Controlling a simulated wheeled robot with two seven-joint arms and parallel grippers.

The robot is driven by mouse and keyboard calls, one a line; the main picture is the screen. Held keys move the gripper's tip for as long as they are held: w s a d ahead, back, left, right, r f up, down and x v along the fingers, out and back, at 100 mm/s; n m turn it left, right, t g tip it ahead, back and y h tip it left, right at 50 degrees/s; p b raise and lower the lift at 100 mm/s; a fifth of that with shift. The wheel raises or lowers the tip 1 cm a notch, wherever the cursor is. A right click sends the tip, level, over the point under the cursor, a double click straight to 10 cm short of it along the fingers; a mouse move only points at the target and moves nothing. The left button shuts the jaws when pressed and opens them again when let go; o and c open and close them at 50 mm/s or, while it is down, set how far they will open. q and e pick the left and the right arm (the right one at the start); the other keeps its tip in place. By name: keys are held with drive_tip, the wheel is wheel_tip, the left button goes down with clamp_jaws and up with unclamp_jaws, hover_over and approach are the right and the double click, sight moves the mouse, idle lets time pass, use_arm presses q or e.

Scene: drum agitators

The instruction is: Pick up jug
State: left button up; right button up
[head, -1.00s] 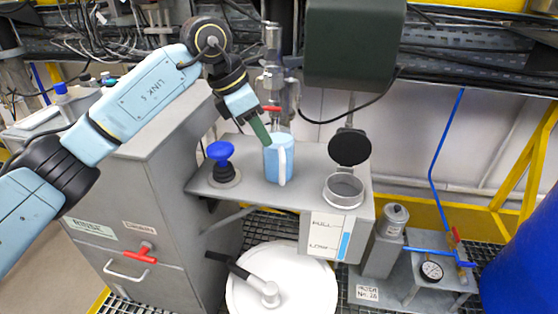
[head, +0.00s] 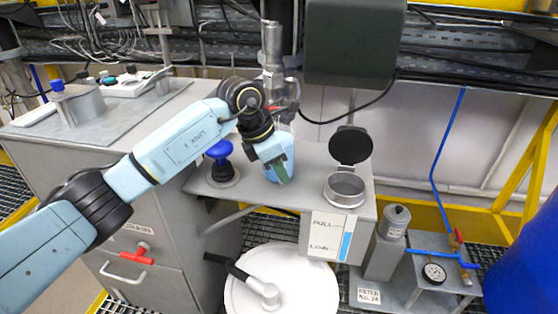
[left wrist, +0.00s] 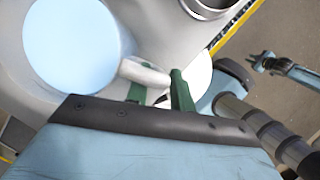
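The jug (head: 285,148) is light blue and stands upright on the grey metal shelf, partly hidden behind my left gripper (head: 278,170). In the left wrist view the jug's round blue top (left wrist: 68,45) fills the upper left, and its white handle (left wrist: 146,72) points toward my green fingers. My left gripper (left wrist: 158,92) is open. Its fingers are apart at the handle, which reaches across the gap between them; contact cannot be told. A small forked gripper, my right one (left wrist: 262,61), shows at the far right of the left wrist view, open and away from the jug.
A blue-knobbed valve (head: 221,160) stands left of the jug. An open filler cup (head: 345,187) with a black lid (head: 350,145) is on the right. A metal pipe fitting (head: 272,60) and dark green box (head: 353,43) are behind and above. A white drum lid (head: 275,290) lies below.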

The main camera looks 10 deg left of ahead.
use_arm(q)
drive_tip(key=shift+w+d+f, duration=0.1)
drive_tip(key=shift+f, duration=0.15)
clamp_jaws()
drive_tip(key=shift+r, duration=0.2)
idle(0.3)
